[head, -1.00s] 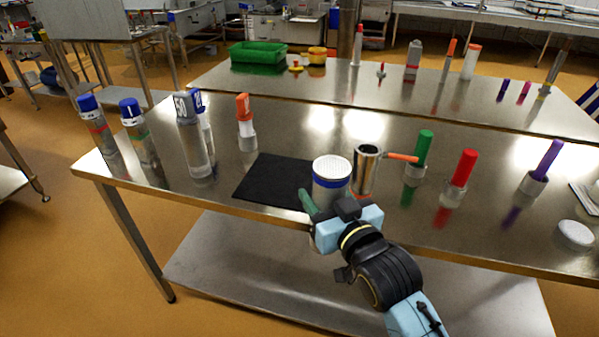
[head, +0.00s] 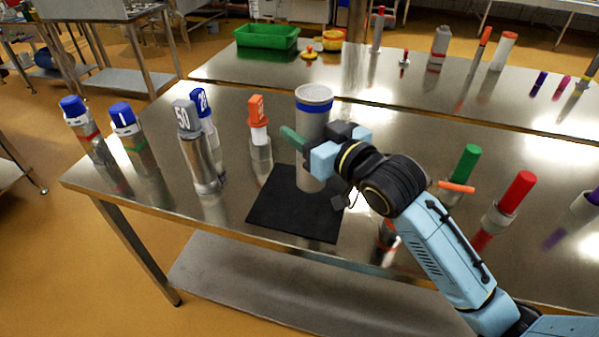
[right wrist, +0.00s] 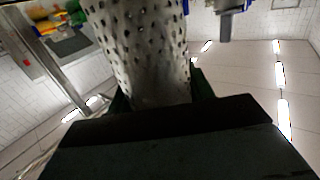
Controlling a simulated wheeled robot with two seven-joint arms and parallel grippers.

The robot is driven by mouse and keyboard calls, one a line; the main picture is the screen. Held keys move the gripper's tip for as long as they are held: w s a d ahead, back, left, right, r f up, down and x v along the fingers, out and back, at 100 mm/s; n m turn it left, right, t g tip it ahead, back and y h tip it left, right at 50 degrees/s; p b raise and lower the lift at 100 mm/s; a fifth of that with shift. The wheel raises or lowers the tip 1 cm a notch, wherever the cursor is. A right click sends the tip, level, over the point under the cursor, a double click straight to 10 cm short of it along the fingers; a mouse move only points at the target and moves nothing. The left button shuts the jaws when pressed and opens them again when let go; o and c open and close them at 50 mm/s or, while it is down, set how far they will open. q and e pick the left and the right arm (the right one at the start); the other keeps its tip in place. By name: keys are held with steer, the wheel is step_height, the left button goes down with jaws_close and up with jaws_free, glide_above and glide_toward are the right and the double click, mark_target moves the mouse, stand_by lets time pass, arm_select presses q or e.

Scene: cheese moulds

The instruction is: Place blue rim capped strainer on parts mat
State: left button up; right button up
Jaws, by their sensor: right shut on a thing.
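The blue rim capped strainer (head: 312,128) is a tall pale cylinder with a blue band below its white cap. My right gripper (head: 305,145) is shut on its side and holds it upright. In the right wrist view the strainer's perforated wall (right wrist: 140,45) fills the space between the fingers. The black parts mat (head: 290,215) lies flat near the table's front edge. The strainer's lower end shows over the mat's back part; I cannot tell whether it touches. My left gripper is not in view.
Green (head: 466,163) and red (head: 517,192) handled pieces stand to the right. A metal cup is mostly hidden by my right arm. The mat's front is bare.

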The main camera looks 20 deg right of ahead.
steer(key=f, duration=0.1)
steer(key=s+f, duration=0.1)
steer(key=f, duration=0.1)
steer(key=shift+f+b, duration=0.1)
steer(key=shift+b, duration=0.25)
step_height(320, 180, down, 4)
steer(key=shift+b, duration=0.5)
steer(key=shift+w+f, duration=0.1)
steer(key=shift+f, duration=0.15)
steer(key=o, duration=0.7)
steer(key=shift+f, duration=0.2)
steer(key=o, duration=0.4)
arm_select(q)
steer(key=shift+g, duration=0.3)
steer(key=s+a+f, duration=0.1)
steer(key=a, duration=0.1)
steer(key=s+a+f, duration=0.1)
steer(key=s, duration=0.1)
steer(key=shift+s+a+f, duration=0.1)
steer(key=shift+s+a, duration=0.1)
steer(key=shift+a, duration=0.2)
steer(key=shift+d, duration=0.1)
